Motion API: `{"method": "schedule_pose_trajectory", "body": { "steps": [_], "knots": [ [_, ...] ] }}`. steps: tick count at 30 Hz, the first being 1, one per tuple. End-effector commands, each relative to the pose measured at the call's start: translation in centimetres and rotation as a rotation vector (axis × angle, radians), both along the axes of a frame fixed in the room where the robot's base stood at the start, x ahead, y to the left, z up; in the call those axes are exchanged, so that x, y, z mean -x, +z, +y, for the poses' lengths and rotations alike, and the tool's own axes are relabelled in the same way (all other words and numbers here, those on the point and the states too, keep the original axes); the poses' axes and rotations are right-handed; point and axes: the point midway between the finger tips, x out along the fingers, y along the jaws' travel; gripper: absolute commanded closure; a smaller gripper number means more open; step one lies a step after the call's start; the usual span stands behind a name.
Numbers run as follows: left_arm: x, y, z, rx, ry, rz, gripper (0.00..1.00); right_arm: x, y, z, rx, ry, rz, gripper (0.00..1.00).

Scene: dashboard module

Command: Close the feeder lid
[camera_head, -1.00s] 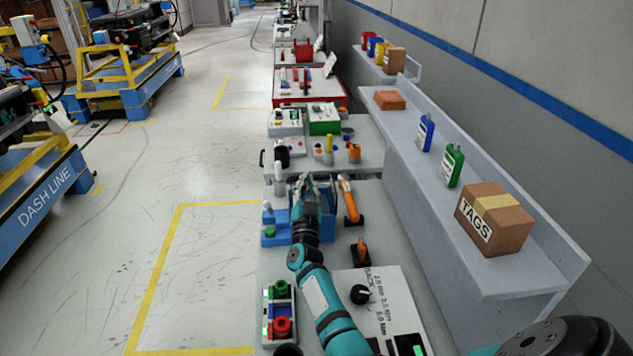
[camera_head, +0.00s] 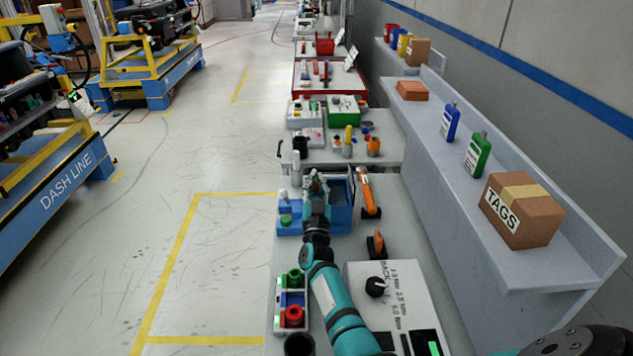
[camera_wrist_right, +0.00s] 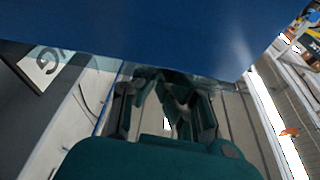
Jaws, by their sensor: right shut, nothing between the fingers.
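The feeder appears to be the blue box (camera_head: 342,222) on the bench, with its top open and a grey inside showing. My right gripper (camera_head: 314,180) is at the box's left side, close to its far end, with its fingers shut and empty. In the right wrist view my gripper (camera_wrist_right: 172,88) is just below a large blue surface (camera_wrist_right: 150,28), which fills the top of the picture. I cannot tell whether that surface is the lid or a wall, nor whether the fingers touch it. My left gripper is not in view.
An orange-handled tool (camera_head: 369,195) stands just right of the box. A blue fixture with a green button (camera_head: 286,219) is on its left. A control box with a black knob (camera_head: 376,287) is nearer. A shelf with a TAGS carton (camera_head: 522,210) runs along the right.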

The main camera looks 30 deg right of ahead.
Motion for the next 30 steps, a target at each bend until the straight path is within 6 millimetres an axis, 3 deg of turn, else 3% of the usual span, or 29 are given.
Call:
{"method": "schedule_pose_trajectory", "body": {
  "steps": [8, 21, 30],
  "knots": [
    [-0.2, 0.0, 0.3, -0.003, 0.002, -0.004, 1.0, 0.0, 0.3, 0.1, -0.002, 0.001, 0.001, 1.0],
    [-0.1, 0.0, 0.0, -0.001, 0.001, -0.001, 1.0, 0.1, 8.0, 0.0, -0.002, -0.001, -0.005, 1.0],
    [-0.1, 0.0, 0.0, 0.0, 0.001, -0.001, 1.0, 0.0, 10.0, 0.0, 0.0, 0.0, 0.001, 1.0]
  ]
}}
